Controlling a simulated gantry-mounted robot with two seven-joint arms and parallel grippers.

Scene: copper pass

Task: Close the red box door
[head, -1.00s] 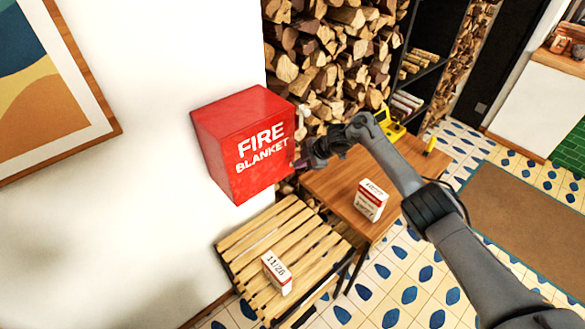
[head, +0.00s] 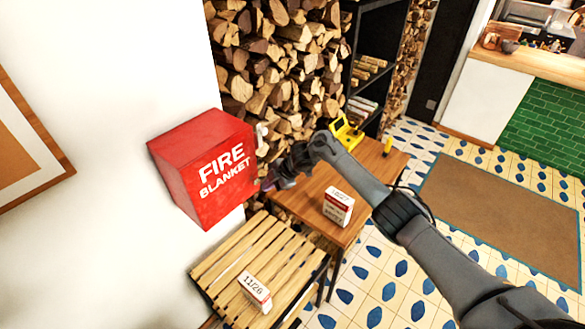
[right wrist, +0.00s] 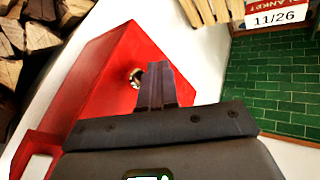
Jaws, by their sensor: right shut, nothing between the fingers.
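The red box (head: 178,165), lettered "FIRE BLANKET", is mounted on the white wall in the head view. Its lettered front (head: 222,180) looks flush with the box, with no clear gap showing. My right gripper (head: 266,185) is at the right edge of that front, its fingers shut and empty. In the right wrist view the shut fingers (right wrist: 155,72) lie in front of a red face of the box (right wrist: 108,85), close to a small round metal fitting (right wrist: 136,77). I cannot tell whether the fingertips touch the box. My left gripper is not in view.
Below the box stands a slatted wooden stool (head: 240,250) with a white carton (head: 254,291) on it. A wooden table (head: 368,168) beside it holds another carton (head: 338,206) and a yellow object (head: 346,131). Stacked firewood (head: 268,60) fills the space behind my right gripper.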

